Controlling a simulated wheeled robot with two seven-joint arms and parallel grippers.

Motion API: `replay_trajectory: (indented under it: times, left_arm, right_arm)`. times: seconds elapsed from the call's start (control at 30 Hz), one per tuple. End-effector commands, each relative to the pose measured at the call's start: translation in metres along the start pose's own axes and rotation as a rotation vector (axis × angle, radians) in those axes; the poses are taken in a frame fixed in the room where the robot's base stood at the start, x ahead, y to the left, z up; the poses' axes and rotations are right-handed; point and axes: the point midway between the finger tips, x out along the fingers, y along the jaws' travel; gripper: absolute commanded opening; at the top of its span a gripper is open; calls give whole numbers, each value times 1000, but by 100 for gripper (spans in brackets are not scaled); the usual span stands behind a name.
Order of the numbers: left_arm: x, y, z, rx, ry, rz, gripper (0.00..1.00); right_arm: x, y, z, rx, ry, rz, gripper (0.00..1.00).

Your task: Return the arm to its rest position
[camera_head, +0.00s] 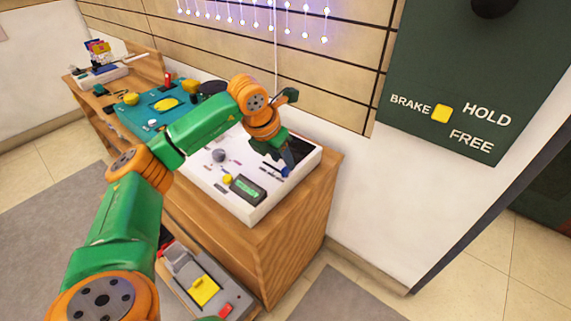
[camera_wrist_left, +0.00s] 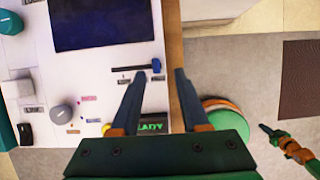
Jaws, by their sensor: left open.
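My left arm, green and orange, reaches from the lower left of the head view over a white console (camera_head: 255,215) on a wooden cabinet. My left gripper (camera_head: 287,160) is over the console's right part, partly hidden by its wrist. In the left wrist view the two fingers of this gripper (camera_wrist_left: 158,100) are apart with nothing between them. They hang above the console's edge, near a small dark bar with a blue end. A small green and orange arm at the right of the wrist view seems to be my right one; its gripper (camera_wrist_left: 270,132) is too small to read.
A box with a lit green display (camera_head: 248,189), a yellow knob (camera_head: 227,179) and a grey knob (camera_head: 218,155) are on the console. A teal mat (camera_head: 140,118) lies farther left. A shelf below holds a grey device with a yellow panel (camera_head: 203,290). Floor is clear at right.

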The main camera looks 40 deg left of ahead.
Motion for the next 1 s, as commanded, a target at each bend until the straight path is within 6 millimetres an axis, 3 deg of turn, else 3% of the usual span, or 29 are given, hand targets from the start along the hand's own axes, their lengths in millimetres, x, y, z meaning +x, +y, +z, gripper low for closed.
replay_trajectory:
  times: [0.1,0.2,0.57,0.67,0.77,0.87,0.9,0.93,1.0]
  left_arm:
    - [-20,-1,1,2,-2,-1,45]
    - [-26,-1,1,2,-1,0,45]
    - [-26,-1,0,1,0,-1,45]
    - [-21,-15,2,22,-13,-47,45]
    - [-6,-80,10,87,-86,-265,45]
    - [-13,-184,13,94,-210,-666,45]
    - [-29,-224,14,49,-270,-856,45]
    - [-47,-252,16,-17,-318,-1013,45]
    - [-100,-285,30,-322,-442,-1389,45]
  right_arm:
    - [-3,1,0,-1,-1,2,0]
    - [-3,3,0,-1,-1,4,0]
    - [-3,5,1,-2,-3,7,0]
    - [-3,5,1,-2,-3,7,0]
    - [-3,5,1,-2,-3,7,0]
    - [-3,5,1,-2,-3,7,0]
    - [-3,5,1,-2,-3,7,0]
    - [-3,5,1,-2,-3,7,0]
    - [-3,5,1,-2,-3,7,0]
